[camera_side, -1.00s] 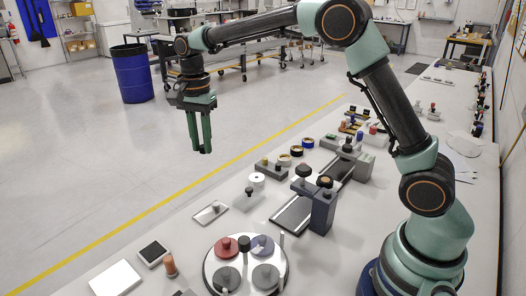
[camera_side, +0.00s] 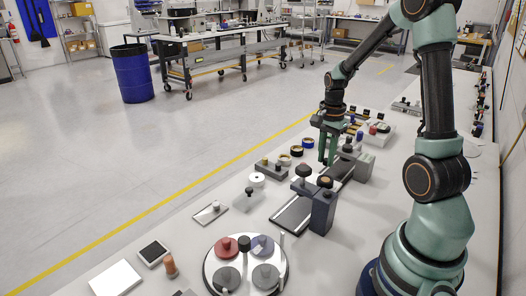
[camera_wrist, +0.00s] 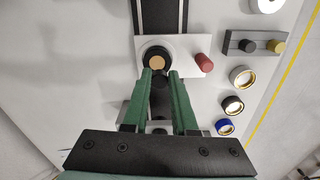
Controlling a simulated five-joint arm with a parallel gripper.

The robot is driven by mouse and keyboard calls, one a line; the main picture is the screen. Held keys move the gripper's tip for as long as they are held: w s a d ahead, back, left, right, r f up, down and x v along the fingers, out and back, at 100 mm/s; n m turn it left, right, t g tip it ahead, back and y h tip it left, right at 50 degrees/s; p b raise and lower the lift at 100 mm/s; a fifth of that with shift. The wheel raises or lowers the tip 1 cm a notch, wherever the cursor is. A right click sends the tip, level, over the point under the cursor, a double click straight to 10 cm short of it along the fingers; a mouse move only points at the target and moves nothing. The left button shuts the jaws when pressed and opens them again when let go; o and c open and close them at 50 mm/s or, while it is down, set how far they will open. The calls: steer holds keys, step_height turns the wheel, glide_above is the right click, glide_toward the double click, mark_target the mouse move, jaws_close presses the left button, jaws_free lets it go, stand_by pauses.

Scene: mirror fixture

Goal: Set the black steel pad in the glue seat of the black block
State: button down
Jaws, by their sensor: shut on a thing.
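My gripper (camera_side: 328,160) is low over the bench, at the far part of the dark rail strip. I cannot make out a glue seat.
The rail strip (camera_side: 292,213) runs toward the front. A red cylinder (camera_wrist: 203,62) stands close right of the fingers. A dark bar (camera_wrist: 240,44) with knobs and several rings (camera_wrist: 233,105) lie farther right. A round turntable (camera_side: 246,286) with coloured discs stands at the front.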

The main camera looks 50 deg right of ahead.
mark_target(324, 180)
steer(key=shift+s+d+f, duration=0.1)
steer(key=shift+s+f, duration=0.15)
steer(key=shift+f, duration=1.7)
steer(key=shift+f, duration=0.7)
stand_by(0.8)
steer(key=shift+c, duration=1.1)
jaws_free()
steer(key=shift+r, duration=0.1)
steer(key=shift+r, duration=3.45)
